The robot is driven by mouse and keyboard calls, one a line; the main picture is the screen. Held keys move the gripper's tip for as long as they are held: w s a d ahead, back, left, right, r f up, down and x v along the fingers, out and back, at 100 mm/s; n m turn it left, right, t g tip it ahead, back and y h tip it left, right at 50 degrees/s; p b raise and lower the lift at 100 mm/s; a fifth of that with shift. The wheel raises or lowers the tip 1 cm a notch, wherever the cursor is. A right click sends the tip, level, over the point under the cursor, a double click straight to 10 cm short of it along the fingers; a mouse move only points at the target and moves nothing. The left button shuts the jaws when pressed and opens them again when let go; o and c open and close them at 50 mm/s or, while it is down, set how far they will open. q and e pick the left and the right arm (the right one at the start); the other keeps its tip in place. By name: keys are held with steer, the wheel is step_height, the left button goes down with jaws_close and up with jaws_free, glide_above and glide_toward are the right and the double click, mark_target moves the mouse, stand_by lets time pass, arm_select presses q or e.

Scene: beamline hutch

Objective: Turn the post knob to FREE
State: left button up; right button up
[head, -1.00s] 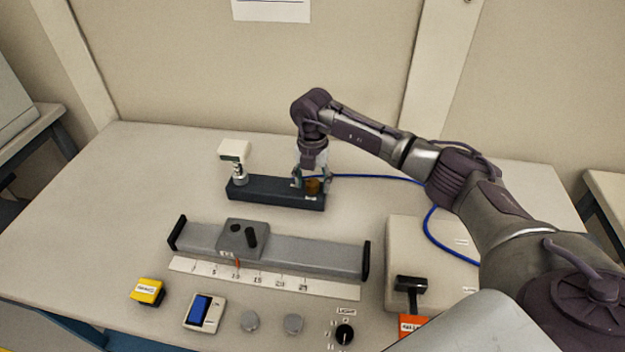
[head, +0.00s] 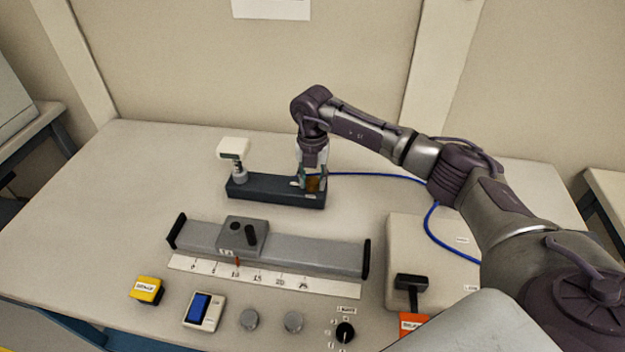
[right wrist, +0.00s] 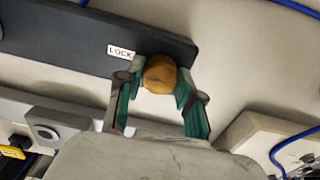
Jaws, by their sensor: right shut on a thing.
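The post knob (head: 314,186) is a round orange-brown knob at the right end of a dark bar (head: 262,191) on the table. In the right wrist view the knob (right wrist: 160,75) sits between the green-lined fingers, with a white LOCK label (right wrist: 120,52) beside it on the bar. My right gripper (head: 312,181) points down from above and is shut on the knob; its fingertips (right wrist: 161,72) lie on either side of it. The fingers partly hide the knob in the head view. My left gripper is not in view.
A white-topped post (head: 234,148) stands at the bar's left end. A grey rail with a carriage (head: 242,236) and a scale lies in front. A blue cable (head: 375,176) runs behind to the right. A box with a black-handled lever (head: 411,282) stands at the front right.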

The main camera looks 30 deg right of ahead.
steer(key=n+b, duration=0.1)
steer(key=n, duration=0.3)
steer(key=shift+b, duration=0.35)
steer(key=n+b, duration=0.1)
steer(key=n, duration=0.4)
steer(key=shift+b, duration=0.3)
steer(key=n+b, duration=0.1)
steer(key=n, duration=0.3)
steer(key=shift+b, duration=0.3)
steer(key=shift+n+b, duration=0.55)
steer(key=shift+n, duration=1.85)
steer(key=shift+w+r, duration=0.1)
